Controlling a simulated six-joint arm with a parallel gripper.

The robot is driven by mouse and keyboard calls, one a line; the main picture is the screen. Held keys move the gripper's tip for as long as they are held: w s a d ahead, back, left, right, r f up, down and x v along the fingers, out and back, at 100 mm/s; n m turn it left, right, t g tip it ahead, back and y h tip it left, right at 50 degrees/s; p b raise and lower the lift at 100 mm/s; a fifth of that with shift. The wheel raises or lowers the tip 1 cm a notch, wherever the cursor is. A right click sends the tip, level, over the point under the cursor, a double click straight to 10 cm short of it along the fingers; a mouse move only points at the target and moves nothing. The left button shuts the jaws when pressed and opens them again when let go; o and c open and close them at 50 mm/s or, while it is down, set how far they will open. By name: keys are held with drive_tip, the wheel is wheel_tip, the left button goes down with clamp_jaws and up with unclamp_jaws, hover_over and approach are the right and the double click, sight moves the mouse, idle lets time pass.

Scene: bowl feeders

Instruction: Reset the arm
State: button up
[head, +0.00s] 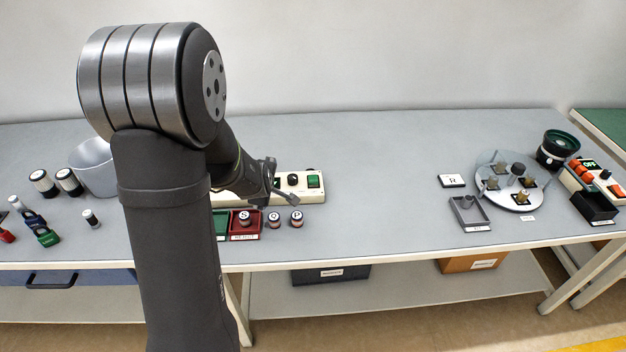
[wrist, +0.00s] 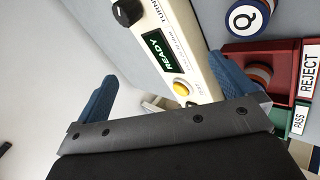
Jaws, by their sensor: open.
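The control box (wrist: 172,55) shows between and beyond the fingers, with a READY display, a yellow button and a black knob. Whether a finger touches the box cannot be told. My arm hides part of the box and part of the green tray (head: 222,238) in the head view.
A red REJECT tray (head: 245,237) holds an S-marked piece; two round marked pieces (head: 285,220) stand right of it. At left are a grey bowl (head: 92,167) and several cylinders. At right are a round plate (head: 512,199), a grey tray (head: 470,222) and a black bowl feeder (head: 557,150). The table centre is clear.

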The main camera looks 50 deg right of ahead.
drive_tip(key=s+a+r+m+t+h, duration=0.15)
drive_tip(key=s+m+h, duration=0.35)
drive_tip(key=s+m, duration=1.05)
drive_tip(key=w+d+f, duration=0.1)
drive_tip(key=w+d, duration=0.1)
drive_tip(key=w+d+f+m, duration=0.1)
drive_tip(key=w+d, duration=0.1)
drive_tip(key=d, duration=0.1)
drive_tip(key=w+d+f+m, duration=0.1)
drive_tip(key=w+d, duration=0.1)
drive_tip(key=d, duration=0.1)
drive_tip(key=shift+w+f+g, duration=0.3)
drive_tip(key=shift+f+g, duration=0.05)
drive_tip(key=v, duration=1)
drive_tip(key=shift+d, duration=0.25)
drive_tip(key=x, duration=0.9)
drive_tip(key=shift+w+f, duration=0.1)
drive_tip(key=shift+w, duration=0.05)
drive_tip(key=v, duration=0.6)
drive_tip(key=shift+d, duration=0.1)
